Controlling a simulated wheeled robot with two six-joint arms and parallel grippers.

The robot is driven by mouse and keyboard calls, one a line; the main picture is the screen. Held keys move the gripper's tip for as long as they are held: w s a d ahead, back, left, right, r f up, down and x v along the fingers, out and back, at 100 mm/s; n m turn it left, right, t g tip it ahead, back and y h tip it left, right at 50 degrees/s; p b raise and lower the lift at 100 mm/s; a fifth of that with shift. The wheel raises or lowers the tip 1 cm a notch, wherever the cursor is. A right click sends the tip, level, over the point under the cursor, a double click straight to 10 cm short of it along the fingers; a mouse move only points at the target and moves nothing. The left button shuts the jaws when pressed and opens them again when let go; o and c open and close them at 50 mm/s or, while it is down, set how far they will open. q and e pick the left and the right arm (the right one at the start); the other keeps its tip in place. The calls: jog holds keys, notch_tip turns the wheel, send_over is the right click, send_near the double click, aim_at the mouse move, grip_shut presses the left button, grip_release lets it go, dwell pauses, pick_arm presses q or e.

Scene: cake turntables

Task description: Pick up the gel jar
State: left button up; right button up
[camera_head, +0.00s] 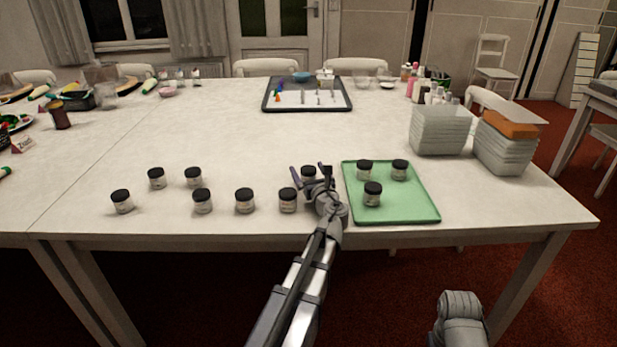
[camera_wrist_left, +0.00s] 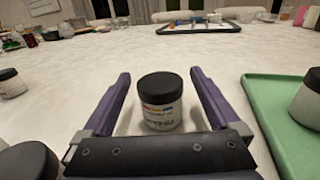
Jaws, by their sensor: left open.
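Several small jars with black lids stand on the white table. One gel jar (camera_head: 308,173) stands just left of the green tray (camera_head: 424,208). In the left wrist view this jar (camera_wrist_left: 160,104) is upright between the two purple fingers, with a gap on each side. My left gripper (camera_head: 311,174) is open around it, and its fingers partly cover the jar in the head view. Another jar (camera_head: 288,200) stands close to the gripper's left. My right gripper is not in view.
Three jars, such as the front one (camera_head: 372,194), stand on the green tray. More jars, such as this one (camera_head: 245,200), stand to the left. Clear containers (camera_head: 438,130) are at the right. The table beyond the gripper is clear up to a dark-rimmed tray (camera_head: 266,106).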

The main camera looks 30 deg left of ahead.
aim_at(308, 168)
pick_arm(q)
jog(key=c, duration=1.5)
jog(key=shift+r, duration=0.15)
notch_tip(308, 168, up, 10)
jog(key=p, duration=1)
